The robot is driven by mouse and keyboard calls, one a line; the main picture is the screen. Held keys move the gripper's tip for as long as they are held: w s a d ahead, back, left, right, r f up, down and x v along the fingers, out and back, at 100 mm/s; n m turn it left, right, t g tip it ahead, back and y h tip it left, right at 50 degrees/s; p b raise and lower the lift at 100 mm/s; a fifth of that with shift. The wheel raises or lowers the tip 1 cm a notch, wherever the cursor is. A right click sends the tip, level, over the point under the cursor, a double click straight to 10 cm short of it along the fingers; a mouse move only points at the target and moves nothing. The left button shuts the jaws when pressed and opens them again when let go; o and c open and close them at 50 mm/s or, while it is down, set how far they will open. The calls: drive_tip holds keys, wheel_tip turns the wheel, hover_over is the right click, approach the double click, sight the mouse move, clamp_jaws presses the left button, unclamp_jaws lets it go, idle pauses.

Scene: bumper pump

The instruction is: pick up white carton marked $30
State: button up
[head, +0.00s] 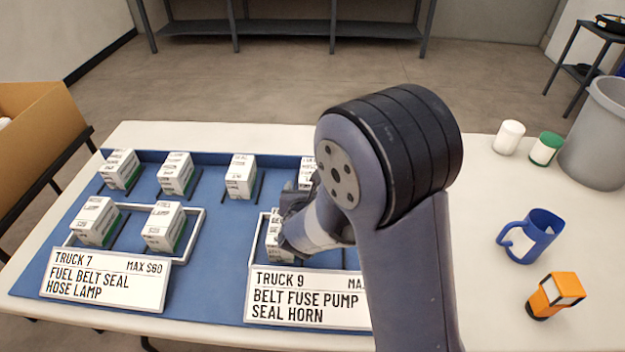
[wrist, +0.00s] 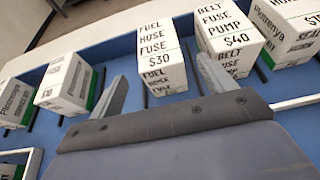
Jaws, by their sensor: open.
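The white carton marked $30 (wrist: 160,62) stands upright in the wrist view, lettered FUEL HOSE FUSE. My gripper (wrist: 162,70) is open, with one finger on each side of this carton in that view. The carton sits a little beyond the fingers, and no contact shows. In the head view my gripper (head: 291,205) is over the Truck 9 area, largely hidden by my arm. A partly covered carton (head: 306,168) behind it appears to be the $30 one, but its price cannot be read there.
A carton marked $40 (wrist: 232,42) stands close on the right, another (wrist: 66,85) on the left. A carton (head: 273,240) stands in the Truck 9 frame below my gripper. Sign boards (head: 105,283) line the blue mat's front. A blue mug (head: 540,232) stands right.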

sight(310, 183)
drive_tip(key=shift+x, duration=3.1)
drive_tip(key=shift+c, duration=0.2)
drive_tip(key=c, duration=1.2)
